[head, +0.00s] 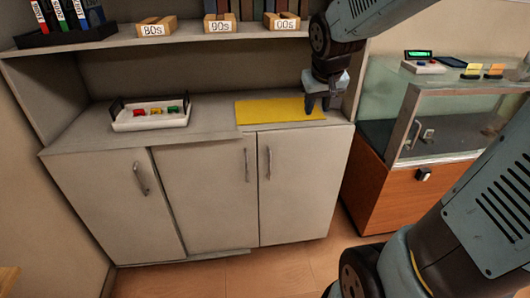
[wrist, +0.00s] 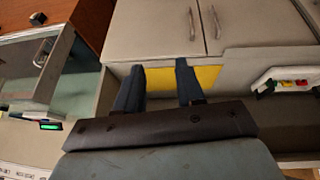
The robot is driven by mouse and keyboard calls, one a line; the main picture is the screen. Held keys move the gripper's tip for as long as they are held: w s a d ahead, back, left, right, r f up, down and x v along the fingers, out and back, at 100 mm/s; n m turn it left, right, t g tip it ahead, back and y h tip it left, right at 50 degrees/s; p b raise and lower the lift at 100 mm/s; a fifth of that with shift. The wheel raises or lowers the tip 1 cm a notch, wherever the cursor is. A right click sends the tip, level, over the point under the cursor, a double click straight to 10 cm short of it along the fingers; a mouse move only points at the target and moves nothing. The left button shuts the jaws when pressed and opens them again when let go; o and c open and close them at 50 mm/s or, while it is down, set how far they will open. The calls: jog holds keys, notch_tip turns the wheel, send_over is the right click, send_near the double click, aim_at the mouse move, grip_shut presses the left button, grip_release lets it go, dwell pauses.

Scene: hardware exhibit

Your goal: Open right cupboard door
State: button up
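The right cupboard door (head: 304,188) is light grey and looks shut. Its upright bar handle (head: 268,162) is near its left edge. In the wrist view, which is turned round, the same door (wrist: 150,28) is at the top, with its handle (wrist: 191,24) toward its right side. My gripper (head: 319,104) hangs above the counter near the right end of a yellow mat, higher than the door and to the right of its handle. In the wrist view my gripper (wrist: 160,68) has its two fingers apart with nothing between them.
The middle door (head: 205,198) and left door (head: 112,208) look shut. A white tray (head: 150,124) with coloured items and the yellow mat (head: 280,109) lie on the counter (head: 215,122). A glass display case (head: 455,125) stands right. Floor before the cupboard is clear.

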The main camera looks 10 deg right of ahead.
jog(key=w+a+f+n, duration=0.1)
jog(key=w+a+f, duration=0.2)
jog(key=w+f, duration=0.75)
jog(key=y, duration=0.2)
send_near(270, 159)
jog(key=shift+n+g, duration=0.3)
jog(key=shift+g, duration=0.1)
jog(key=shift+w+x, duration=0.2)
jog(key=shift+x, duration=2.65)
jog(key=shift+w+x, duration=0.15)
jog(key=shift+x, duration=2.7)
jog(key=shift+r, duration=0.15)
jog(key=shift+c, duration=0.3)
grip_shut()
